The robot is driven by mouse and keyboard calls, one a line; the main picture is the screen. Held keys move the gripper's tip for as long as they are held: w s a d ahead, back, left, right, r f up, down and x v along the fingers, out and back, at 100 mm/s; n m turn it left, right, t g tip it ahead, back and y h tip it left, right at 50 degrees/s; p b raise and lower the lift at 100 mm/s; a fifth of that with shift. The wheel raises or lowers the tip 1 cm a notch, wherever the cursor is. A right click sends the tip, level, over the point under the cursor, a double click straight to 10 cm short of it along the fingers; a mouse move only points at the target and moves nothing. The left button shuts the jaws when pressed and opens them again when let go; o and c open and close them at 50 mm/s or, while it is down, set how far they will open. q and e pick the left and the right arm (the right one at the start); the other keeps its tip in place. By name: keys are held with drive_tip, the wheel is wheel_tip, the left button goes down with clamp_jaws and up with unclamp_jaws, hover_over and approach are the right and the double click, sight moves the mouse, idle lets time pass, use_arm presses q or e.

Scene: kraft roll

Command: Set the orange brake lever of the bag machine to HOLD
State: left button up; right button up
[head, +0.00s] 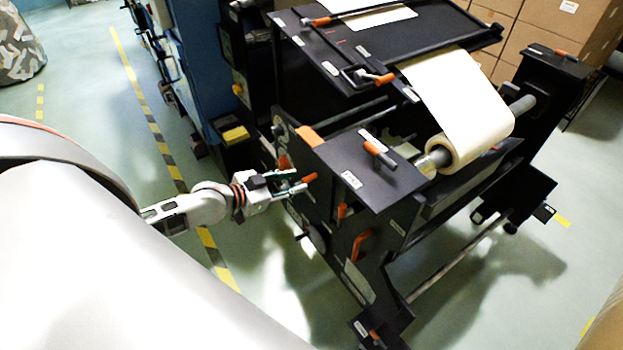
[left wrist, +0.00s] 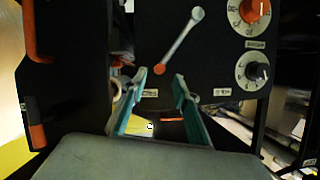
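The lever (left wrist: 180,40) is a silver arm on the machine's dark side panel in the left wrist view. It slants down left from a round silver end to an orange tip. Two small white labels, one left (left wrist: 150,93) and one right (left wrist: 221,92), sit below it, too small to read. My left gripper (left wrist: 160,78) is open, its teal fingers apart on either side of the orange tip; contact cannot be told. In the head view my left gripper (head: 288,186) is beside the bag machine (head: 345,165), close to an orange grip (head: 308,178). My right gripper is not in view.
An orange dial (left wrist: 255,10) and a black dial (left wrist: 254,72) are right of the lever. Other orange handles, one on the top plate (head: 380,154) and one low on the side (head: 357,247), stick out. A paper roll (head: 470,145) lies behind. Open floor is to the left.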

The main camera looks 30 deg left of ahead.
sight(304, 180)
use_arm(q)
drive_tip(key=shift+b+x, duration=0.65)
drive_tip(key=shift+x, duration=2.95)
drive_tip(key=shift+c, duration=0.4)
clamp_jaws()
